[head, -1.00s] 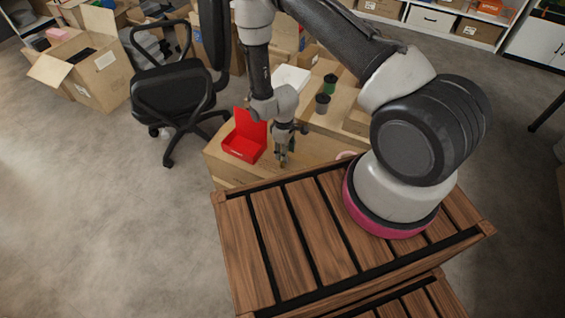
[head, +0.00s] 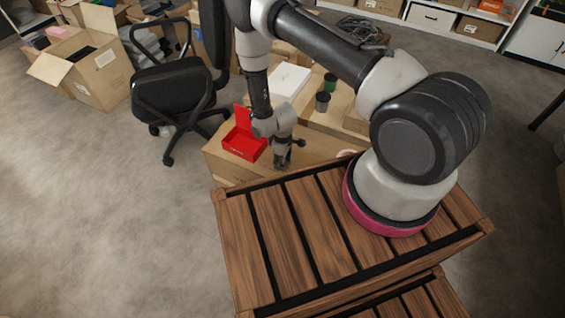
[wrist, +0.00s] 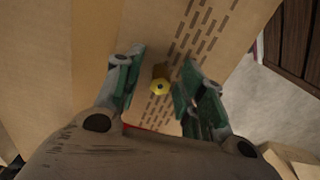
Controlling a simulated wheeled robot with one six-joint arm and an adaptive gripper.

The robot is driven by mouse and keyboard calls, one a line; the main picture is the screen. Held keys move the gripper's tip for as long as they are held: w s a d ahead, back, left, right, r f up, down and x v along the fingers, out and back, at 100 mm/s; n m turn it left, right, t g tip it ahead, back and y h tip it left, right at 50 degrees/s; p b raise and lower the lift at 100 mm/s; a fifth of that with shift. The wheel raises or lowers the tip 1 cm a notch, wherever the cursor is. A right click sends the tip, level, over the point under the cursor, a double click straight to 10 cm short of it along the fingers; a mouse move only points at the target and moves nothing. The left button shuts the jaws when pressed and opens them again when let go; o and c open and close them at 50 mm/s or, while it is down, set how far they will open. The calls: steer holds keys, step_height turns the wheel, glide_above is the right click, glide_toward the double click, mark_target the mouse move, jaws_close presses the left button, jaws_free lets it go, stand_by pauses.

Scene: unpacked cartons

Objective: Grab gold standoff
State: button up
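The gold standoff (wrist: 160,85) shows in the wrist view as a small yellow hexagonal piece with a dark centre, on the brown cardboard carton top (wrist: 80,40). My gripper (wrist: 158,82) is open, with its green-padded fingers on either side of the standoff. A gap shows between the standoff and each finger in that view. In the head view my gripper (head: 282,164) points down at the carton near its front edge, and the standoff is hidden there.
An open red box (head: 243,145) stands on the carton left of my gripper. Two dark cups (head: 323,102) and a white item (head: 289,80) are farther back. The slatted wooden crate (head: 265,225) is in front, and a black chair (head: 175,90) stands at left.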

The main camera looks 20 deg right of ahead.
steer(key=c, duration=0.7)
